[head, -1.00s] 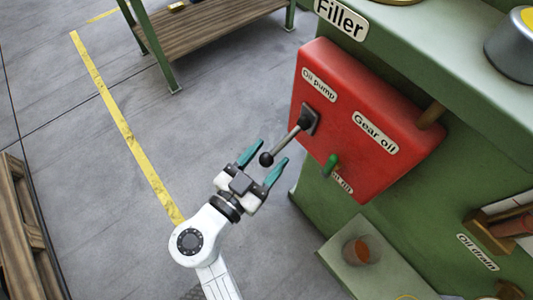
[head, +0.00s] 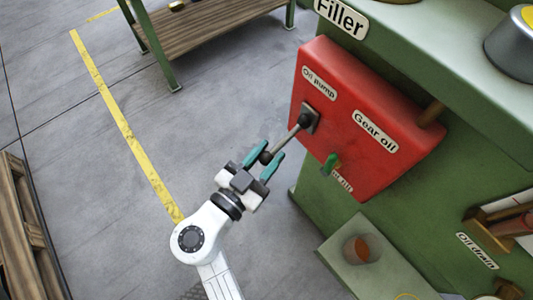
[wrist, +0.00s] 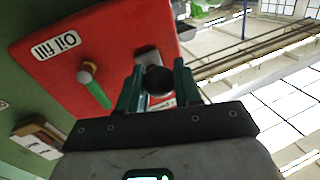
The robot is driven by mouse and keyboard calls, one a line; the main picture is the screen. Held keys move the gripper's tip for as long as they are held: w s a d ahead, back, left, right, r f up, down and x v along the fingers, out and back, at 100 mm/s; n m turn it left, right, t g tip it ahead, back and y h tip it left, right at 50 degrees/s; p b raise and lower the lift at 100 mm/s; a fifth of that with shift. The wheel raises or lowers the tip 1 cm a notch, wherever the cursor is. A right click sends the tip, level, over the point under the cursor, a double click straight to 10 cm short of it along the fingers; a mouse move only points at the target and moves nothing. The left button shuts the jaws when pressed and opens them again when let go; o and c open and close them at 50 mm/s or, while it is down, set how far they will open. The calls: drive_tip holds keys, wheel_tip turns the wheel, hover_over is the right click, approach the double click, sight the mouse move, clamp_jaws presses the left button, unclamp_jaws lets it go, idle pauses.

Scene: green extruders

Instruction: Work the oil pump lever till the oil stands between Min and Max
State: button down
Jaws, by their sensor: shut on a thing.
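The oil pump lever (head: 287,139) is a grey rod with a black ball knob, standing out from a plate on the red gear oil box (head: 376,118). My gripper (head: 266,158) is shut on the lever's knob, with one teal finger on each side. In the wrist view the black knob (wrist: 158,80) sits between the fingers and hides most of the rod. The "Oil pump" label (head: 319,83) is above the lever. No oil level gauge with Min and Max marks can be made out.
A green-handled oil fill valve (head: 331,163) sticks out low on the red box, right of my gripper. A cup (head: 361,249) stands on a low green ledge below. Open floor (head: 90,190) lies to the left.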

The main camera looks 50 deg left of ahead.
sight(268, 153)
drive_tip(key=shift+r, duration=0.1)
drive_tip(key=r+g+p, duration=0.2)
drive_tip(key=shift+s+r+m+p, duration=0.15)
drive_tip(key=shift+s+m+p, duration=0.15)
drive_tip(key=shift+p, duration=0.05)
wheel_tip(268, 153, up, 4)
drive_tip(key=g+p, duration=0.1)
drive_tip(key=p, duration=0.1)
drive_tip(key=g+p, duration=0.2)
drive_tip(key=p, duration=0.1)
drive_tip(key=shift+s+f+m+h, duration=0.1)
drive_tip(key=shift+f+m+h, duration=0.1)
drive_tip(key=shift+m+h, duration=0.1)
drive_tip(key=r+g+p, duration=0.1)
drive_tip(key=p, duration=0.1)
drive_tip(key=r+g+p, duration=0.1)
drive_tip(key=shift+w+g+p, duration=0.2)
drive_tip(key=shift+g+p, duration=0.1)
drive_tip(key=shift+p, duration=0.1)
drive_tip(key=g+p, duration=0.1)
drive_tip(key=r+p, duration=0.1)
drive_tip(key=p, duration=0.1)
drive_tip(key=shift+w+m+g, duration=0.3)
drive_tip(key=shift+g, duration=0.1)
drive_tip(key=shift+w, duration=0.1)
drive_tip(key=c, duration=0.8)
unclamp_jaws()
